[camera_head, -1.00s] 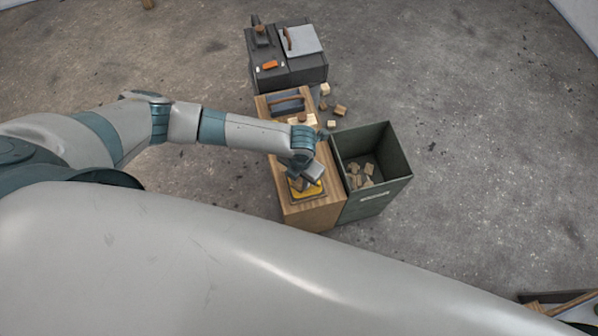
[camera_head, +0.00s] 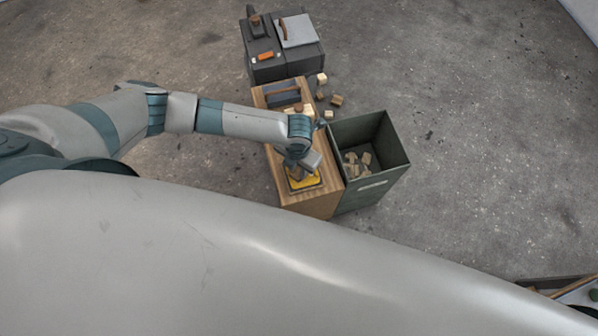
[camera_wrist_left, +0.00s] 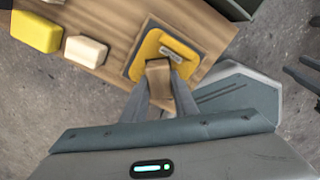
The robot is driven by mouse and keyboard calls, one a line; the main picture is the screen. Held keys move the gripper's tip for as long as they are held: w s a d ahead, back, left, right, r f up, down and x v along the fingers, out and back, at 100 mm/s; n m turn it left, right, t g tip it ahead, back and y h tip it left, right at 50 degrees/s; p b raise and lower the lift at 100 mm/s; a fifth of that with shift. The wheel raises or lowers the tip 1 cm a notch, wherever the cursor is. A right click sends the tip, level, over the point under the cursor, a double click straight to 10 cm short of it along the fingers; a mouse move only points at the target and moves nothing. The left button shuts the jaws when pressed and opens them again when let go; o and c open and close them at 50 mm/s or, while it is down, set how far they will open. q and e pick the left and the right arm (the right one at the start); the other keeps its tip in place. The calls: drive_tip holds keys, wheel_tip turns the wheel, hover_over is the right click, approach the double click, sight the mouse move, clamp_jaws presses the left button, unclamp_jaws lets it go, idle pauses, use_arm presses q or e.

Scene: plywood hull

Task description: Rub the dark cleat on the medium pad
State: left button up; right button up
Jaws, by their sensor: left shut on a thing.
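A yellow pad (camera_head: 305,184) in a dark frame lies on the near end of the wooden bench top. My left gripper (camera_head: 297,172) is over this pad, in the left wrist view (camera_wrist_left: 160,98) shut on a brown wooden piece (camera_wrist_left: 159,78), which looks like the cleat.
The wooden bench (camera_head: 318,203) also carries a yellow block (camera_wrist_left: 36,32) and a cream block (camera_wrist_left: 86,52). A dark green open bin (camera_head: 398,158) with several wooden pieces stands against its right side. A dark grey cabinet (camera_head: 270,70) stands behind; loose blocks (camera_head: 336,100) lie between.

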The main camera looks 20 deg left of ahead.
use_arm(q)
drive_tip(key=shift+w+a, duration=0.55)
drive_tip(key=shift+w, duration=0.25)
drive_tip(key=shift+s+r, duration=0.1)
drive_tip(key=shift+s+d+p, duration=0.5)
drive_tip(key=shift+s+d, duration=0.1)
drive_tip(key=shift+s, duration=0.2)
drive_tip(key=shift+s+d+f, duration=0.2)
drive_tip(key=shift+s+d, duration=0.25)
drive_tip(key=shift+s, duration=0.25)
drive_tip(key=shift+w+a, duration=0.1)
drive_tip(key=shift+w+a+r, duration=0.1)
drive_tip(key=shift+w+a, duration=0.4)
drive_tip(key=shift+w, duration=0.25)
drive_tip(key=shift+w+a, duration=0.45)
drive_tip(key=shift+w, duration=0.3)
drive_tip(key=shift+s+d, duration=0.1)
drive_tip(key=shift+s, duration=0.05)
